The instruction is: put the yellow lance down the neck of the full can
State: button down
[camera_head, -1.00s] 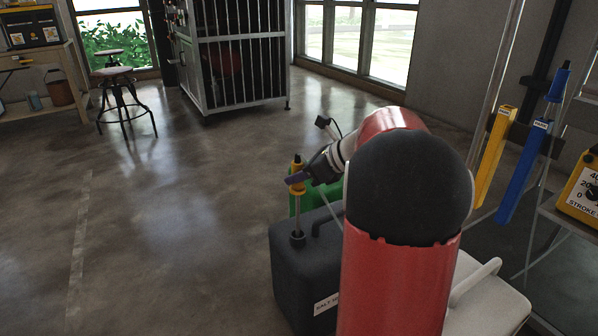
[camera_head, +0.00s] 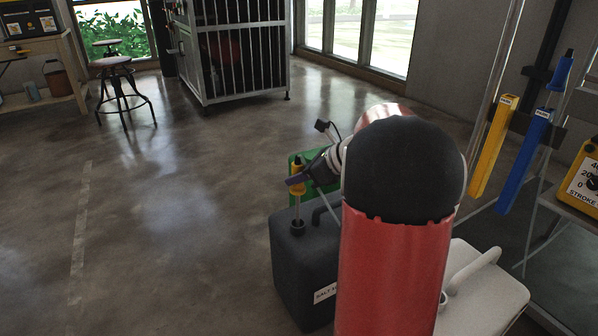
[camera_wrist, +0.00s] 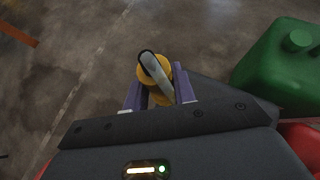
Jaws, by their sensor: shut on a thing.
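My gripper (camera_head: 298,180) is shut on the yellow lance (camera_head: 297,188), which stands upright. In the wrist view the lance's yellow grip (camera_wrist: 160,98) sits between the purple fingers (camera_wrist: 158,95), with a grey curved piece on top. The thin shaft drops to the neck (camera_head: 298,227) of the dark grey can (camera_head: 300,262), and its lower end appears to be inside that neck. The can's label is partly hidden by my arm. A green can (camera_head: 323,200) stands behind it, and an off-white can (camera_head: 490,290) stands to the right. Fill levels do not show.
A yellow holder (camera_head: 493,145) and a blue holder (camera_head: 525,160) hang on a stand at right, a blue lance (camera_head: 560,72) above the latter. A stool (camera_head: 115,85) and barred cage (camera_head: 240,50) stand far back. Left floor is clear.

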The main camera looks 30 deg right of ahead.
aim_at(299, 196)
jog(key=shift+f, duration=3.15)
jog(key=c, duration=1.1)
grip_release()
jog(key=shift+o, duration=0.2)
notch_tip(299, 196, up, 6)
jog(key=s+d+p, duration=0.2)
jog(key=p, duration=0.3)
jog(key=shift+s+p, duration=0.3)
jog(key=shift+s, duration=0.05)
jog(key=shift+r, duration=0.1)
